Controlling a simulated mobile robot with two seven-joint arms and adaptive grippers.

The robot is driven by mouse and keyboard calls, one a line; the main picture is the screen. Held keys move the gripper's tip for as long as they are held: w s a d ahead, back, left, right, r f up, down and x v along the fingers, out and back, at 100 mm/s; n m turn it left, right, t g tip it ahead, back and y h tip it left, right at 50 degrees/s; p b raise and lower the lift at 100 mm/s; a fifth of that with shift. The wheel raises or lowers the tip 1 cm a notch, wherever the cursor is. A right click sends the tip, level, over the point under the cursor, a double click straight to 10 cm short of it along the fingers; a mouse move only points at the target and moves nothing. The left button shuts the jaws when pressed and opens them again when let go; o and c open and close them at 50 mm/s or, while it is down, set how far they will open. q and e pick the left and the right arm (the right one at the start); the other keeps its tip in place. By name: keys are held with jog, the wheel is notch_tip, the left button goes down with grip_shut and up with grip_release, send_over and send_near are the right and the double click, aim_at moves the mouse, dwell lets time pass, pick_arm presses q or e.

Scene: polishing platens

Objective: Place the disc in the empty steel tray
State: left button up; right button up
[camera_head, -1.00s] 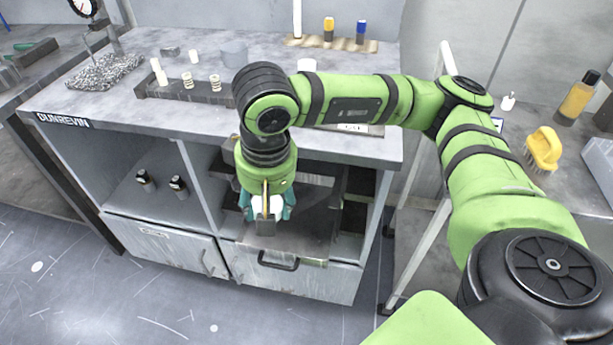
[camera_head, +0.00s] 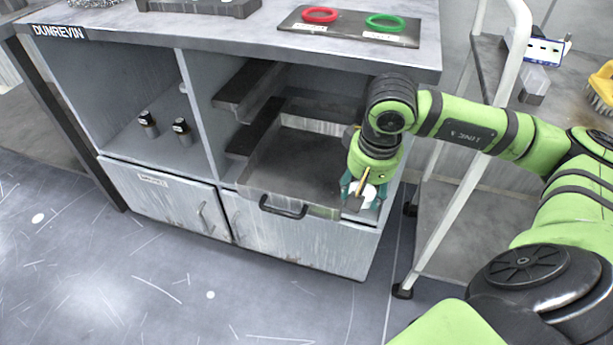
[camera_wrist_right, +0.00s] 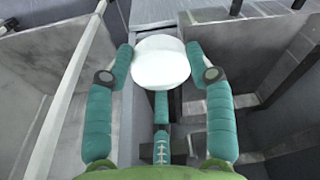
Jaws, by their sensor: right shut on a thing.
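A white round disc (camera_head: 369,193) is held in my right gripper (camera_head: 361,192), between its teal fingers. In the right wrist view the disc (camera_wrist_right: 160,62) lies between the two fingertips (camera_wrist_right: 160,70). A grey steel tray (camera_head: 285,168) with a dark front handle (camera_head: 283,207) sits in the cabinet's right bay, and its visible floor is bare. My right gripper is at the front right corner of this tray; I cannot tell its exact height above the rim. My left gripper is out of view.
Dark shelf rails (camera_head: 246,88) stand at the bay's left side. Two small dark bottles (camera_head: 148,124) stand in the left bay. A white-framed cart (camera_head: 455,170) is close on the right.

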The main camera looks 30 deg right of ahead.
jog(key=shift+w+f, duration=0.25)
jog(key=shift+f, duration=0.1)
send_over(321, 198)
jog(key=f, duration=0.4)
jog(key=f+b, duration=0.1)
jog(key=f, duration=0.1)
jog(key=shift+s+a+f, duration=0.1)
jog(key=shift+s+f, duration=0.1)
jog(key=shift+s, duration=0.15)
jog(key=shift+w+f, duration=0.15)
notch_tip(321, 198, down, 4)
jog(key=shift+r+b, duration=0.25)
jog(key=shift+b, duration=0.15)
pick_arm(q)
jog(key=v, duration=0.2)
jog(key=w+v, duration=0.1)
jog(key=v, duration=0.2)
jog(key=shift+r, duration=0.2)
pick_arm(e)
jog(key=shift+f, duration=0.15)
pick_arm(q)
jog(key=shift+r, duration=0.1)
pick_arm(e)
jog(key=shift+f, duration=0.1)
jog(key=o, duration=1.4)
jog(key=shift+c, duration=0.2)
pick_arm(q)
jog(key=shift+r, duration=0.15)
